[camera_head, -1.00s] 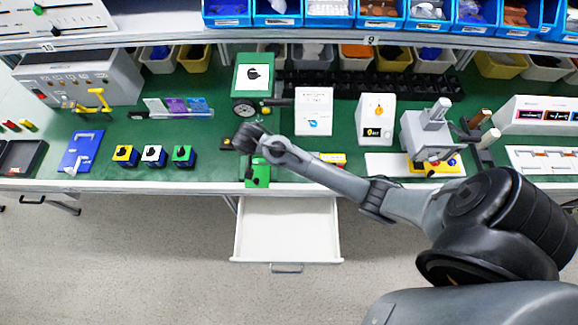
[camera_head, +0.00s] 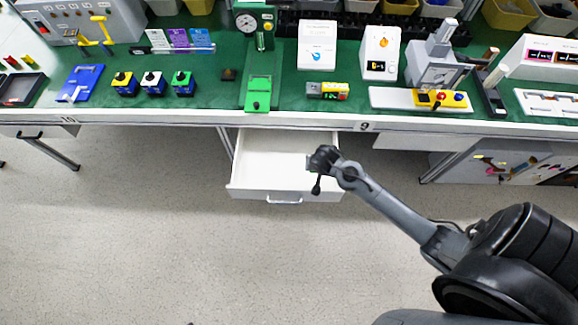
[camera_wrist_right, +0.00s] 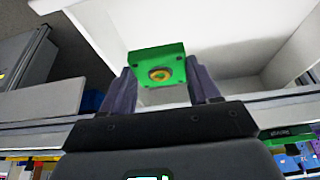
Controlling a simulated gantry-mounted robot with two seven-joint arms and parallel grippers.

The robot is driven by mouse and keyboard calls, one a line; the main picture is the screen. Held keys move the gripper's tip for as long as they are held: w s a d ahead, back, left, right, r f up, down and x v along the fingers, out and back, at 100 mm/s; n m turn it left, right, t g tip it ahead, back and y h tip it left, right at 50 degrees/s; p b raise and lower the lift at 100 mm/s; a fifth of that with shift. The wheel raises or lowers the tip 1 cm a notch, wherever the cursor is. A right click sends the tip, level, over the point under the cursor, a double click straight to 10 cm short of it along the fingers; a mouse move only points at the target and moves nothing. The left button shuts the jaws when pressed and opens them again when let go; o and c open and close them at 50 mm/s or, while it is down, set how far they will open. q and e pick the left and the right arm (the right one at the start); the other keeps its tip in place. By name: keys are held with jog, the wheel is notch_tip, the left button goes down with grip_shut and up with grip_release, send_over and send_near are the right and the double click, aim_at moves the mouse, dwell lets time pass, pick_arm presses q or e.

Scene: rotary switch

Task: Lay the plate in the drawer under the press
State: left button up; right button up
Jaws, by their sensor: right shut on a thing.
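The white drawer (camera_head: 270,165) is pulled open below the table edge, under the green press (camera_head: 258,92), and its visible inside looks empty. My right gripper (camera_head: 318,184) is at the drawer's right front corner in the head view. In the right wrist view my right gripper (camera_wrist_right: 160,84) is shut on a green square plate (camera_wrist_right: 143,57) with a gold round centre, one dark finger at each side. The white drawer (camera_wrist_right: 225,40) fills the background there. The plate cannot be made out in the head view. My left gripper is not in view.
The table's front edge (camera_head: 310,120) runs above the drawer. Switch boxes (camera_head: 153,84), a blue holder (camera_head: 80,83) and white-grey devices (camera_head: 380,52) stand on the green table top. The floor in front is clear.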

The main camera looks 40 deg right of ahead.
jog(key=shift+w+f, duration=0.15)
jog(key=shift+f, duration=0.4)
jog(key=b, duration=0.4)
send_over(286, 177)
jog(key=s, duration=0.1)
jog(key=f, duration=0.4)
jog(key=a+f, duration=0.1)
jog(key=f, duration=0.2)
notch_tip(286, 177, down, 4)
jog(key=shift+d+r+b, duration=0.1)
jog(key=shift+r+b, duration=0.15)
jog(key=shift+b, duration=0.75)
jog(key=shift+f, duration=0.1)
jog(key=shift+f, duration=0.1)
jog(key=o, duration=1.1)
jog(key=shift+f, duration=0.1)
jog(key=shift+c, duration=0.2)
